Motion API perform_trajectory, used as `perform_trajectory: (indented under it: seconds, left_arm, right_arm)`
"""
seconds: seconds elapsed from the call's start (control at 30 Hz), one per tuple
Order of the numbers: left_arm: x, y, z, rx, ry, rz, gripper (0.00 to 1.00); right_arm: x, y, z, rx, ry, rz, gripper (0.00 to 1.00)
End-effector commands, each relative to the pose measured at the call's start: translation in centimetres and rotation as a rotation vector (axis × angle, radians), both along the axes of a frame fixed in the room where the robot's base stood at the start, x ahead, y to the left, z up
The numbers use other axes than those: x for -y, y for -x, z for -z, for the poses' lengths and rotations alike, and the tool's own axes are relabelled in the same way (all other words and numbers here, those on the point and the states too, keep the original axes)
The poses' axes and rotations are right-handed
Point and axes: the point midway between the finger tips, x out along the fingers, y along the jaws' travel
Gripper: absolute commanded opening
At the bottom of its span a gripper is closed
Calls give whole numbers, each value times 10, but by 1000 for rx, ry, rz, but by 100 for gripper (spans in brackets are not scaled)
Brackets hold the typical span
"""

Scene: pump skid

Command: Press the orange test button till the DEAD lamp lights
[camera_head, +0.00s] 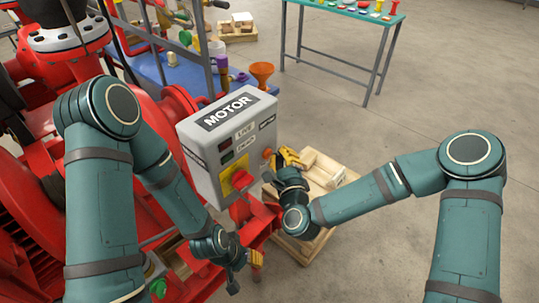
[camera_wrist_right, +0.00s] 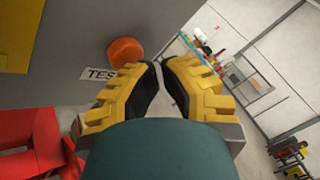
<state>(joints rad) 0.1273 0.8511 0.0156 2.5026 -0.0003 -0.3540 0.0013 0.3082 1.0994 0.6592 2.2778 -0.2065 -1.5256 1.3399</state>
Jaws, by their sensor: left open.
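The grey MOTOR box (camera_head: 205,165) stands in the middle of the head view. Beside its LIVE and DEAD labels are a dark red lamp (camera_head: 225,145) and a dark green lamp (camera_head: 227,157); neither looks lit. The orange test button (camera_head: 267,153) is on the box's right side. It shows in the right wrist view (camera_wrist_right: 125,52) above a partly hidden TEST label (camera_wrist_right: 99,74). My left gripper (camera_head: 246,273) is open and empty below the box.
A red switch handle on a yellow plate (camera_head: 238,181) is on the box front. Red pump parts (camera_head: 180,105) fill the left. A wooden crate (camera_head: 325,178) stands on the floor behind my right gripper. A green table (camera_head: 345,12) stands farther back, with clear floor around it.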

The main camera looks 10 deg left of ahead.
Motion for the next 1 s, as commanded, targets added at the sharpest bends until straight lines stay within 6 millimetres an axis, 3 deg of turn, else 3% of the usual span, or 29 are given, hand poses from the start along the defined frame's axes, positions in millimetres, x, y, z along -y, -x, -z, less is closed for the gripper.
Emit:
perform_trajectory:
  seconds: [1.0]
  left_arm:
    - [0, 0, 3, 0, 0, 0, 47]
  right_arm:
    - [-7, -5, 0, 1, 0, -1, 0]
